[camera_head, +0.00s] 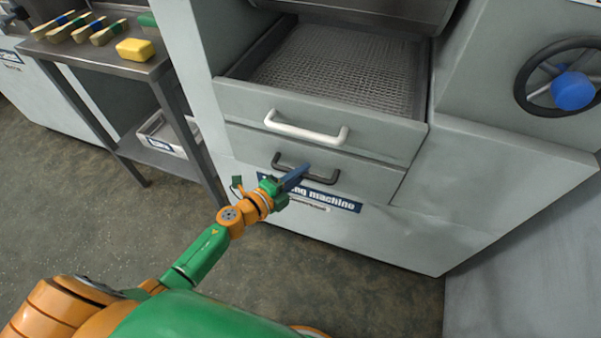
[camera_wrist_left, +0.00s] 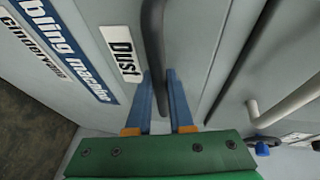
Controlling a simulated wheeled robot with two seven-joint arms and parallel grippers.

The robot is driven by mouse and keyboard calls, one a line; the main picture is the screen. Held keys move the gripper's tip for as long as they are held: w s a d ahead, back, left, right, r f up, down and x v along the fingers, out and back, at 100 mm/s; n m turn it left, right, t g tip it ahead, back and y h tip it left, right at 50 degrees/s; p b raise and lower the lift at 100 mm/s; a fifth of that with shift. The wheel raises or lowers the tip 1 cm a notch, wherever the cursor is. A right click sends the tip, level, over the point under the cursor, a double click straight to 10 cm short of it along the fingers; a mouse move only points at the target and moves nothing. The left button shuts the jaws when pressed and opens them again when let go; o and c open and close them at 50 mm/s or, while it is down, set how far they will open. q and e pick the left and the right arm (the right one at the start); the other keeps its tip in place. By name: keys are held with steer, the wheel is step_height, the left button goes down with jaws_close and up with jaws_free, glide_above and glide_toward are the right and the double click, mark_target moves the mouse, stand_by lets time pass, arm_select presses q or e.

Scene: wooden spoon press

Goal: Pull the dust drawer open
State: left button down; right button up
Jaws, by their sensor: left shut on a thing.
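The dust drawer (camera_head: 375,178) is the lower pale grey drawer in the machine front. Its front looks about flush with the panel around it. Its dark bar handle (camera_head: 283,164) also shows in the left wrist view (camera_wrist_left: 153,40), beside a white "Dust" label (camera_wrist_left: 121,53). My left gripper (camera_head: 300,172) is shut on this handle, with a blue finger on each side of the bar, as the left wrist view shows (camera_wrist_left: 161,85). The fingers hide part of the handle in the head view. My right gripper is not in view.
Above is a front with a white handle (camera_head: 305,131) and a mesh-floored bay (camera_head: 340,65). A handwheel (camera_head: 533,91) is at right. The floor (camera_head: 340,275) before the drawer is clear.

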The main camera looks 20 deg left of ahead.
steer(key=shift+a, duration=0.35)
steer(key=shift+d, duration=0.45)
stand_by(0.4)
